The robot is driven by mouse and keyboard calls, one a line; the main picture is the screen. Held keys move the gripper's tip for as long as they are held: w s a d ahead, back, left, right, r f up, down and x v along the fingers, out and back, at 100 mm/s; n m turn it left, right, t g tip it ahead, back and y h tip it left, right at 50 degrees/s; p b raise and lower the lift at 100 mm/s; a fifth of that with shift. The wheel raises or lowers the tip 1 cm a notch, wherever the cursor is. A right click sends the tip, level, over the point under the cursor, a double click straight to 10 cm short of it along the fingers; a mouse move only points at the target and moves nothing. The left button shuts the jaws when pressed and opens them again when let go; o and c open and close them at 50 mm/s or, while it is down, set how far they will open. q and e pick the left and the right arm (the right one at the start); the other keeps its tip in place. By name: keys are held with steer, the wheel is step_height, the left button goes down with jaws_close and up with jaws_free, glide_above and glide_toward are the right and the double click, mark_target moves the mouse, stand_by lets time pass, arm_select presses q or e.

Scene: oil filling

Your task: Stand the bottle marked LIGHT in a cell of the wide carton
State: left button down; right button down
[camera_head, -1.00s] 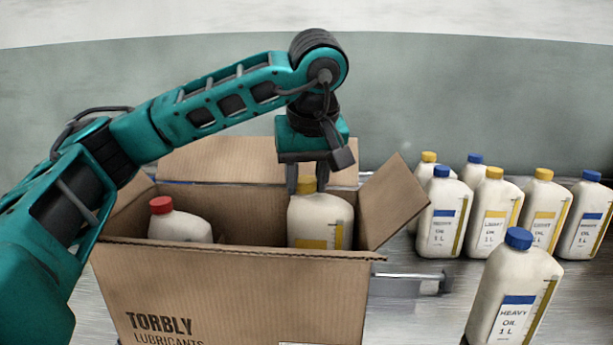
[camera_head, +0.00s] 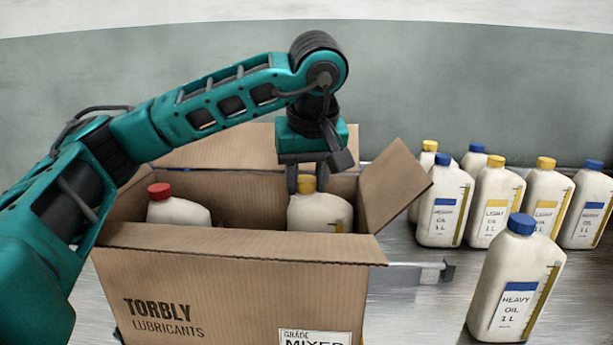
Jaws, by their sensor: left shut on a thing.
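The wide carton (camera_head: 240,282), printed TORBLY LUBRICANTS with a label reading MIXED, stands open at the front left. A yellow-capped bottle (camera_head: 320,212) is inside its right part, upright, its lower body and label hidden by the front wall. My left gripper (camera_head: 307,183) is above it, shut on its yellow cap. A red-capped bottle (camera_head: 178,210) stands in the carton's left part. The carton's cells are hidden from this angle. My right gripper does not show.
Several bottles stand at the right, including yellow-capped ones marked LIGHT (camera_head: 496,205) and blue-capped ones. A HEAVY OIL bottle (camera_head: 516,285) stands alone in front. The carton's right flap (camera_head: 394,200) sticks up beside my gripper.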

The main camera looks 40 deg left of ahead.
arm_select(q)
steer(key=shift+f+b, duration=0.7)
steer(key=shift+f, duration=0.3)
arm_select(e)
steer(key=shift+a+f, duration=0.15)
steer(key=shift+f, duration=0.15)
arm_select(q)
steer(key=c, duration=0.8)
jaws_free()
steer(key=shift+o, duration=1.1)
steer(key=shift+f, duration=0.2)
steer(key=p+v, duration=0.2)
steer(key=v, duration=0.5)
steer(key=shift+w+a, duration=0.1)
steer(key=p+v, duration=0.2)
steer(key=v, duration=0.4)
steer(key=shift+p, duration=0.4)
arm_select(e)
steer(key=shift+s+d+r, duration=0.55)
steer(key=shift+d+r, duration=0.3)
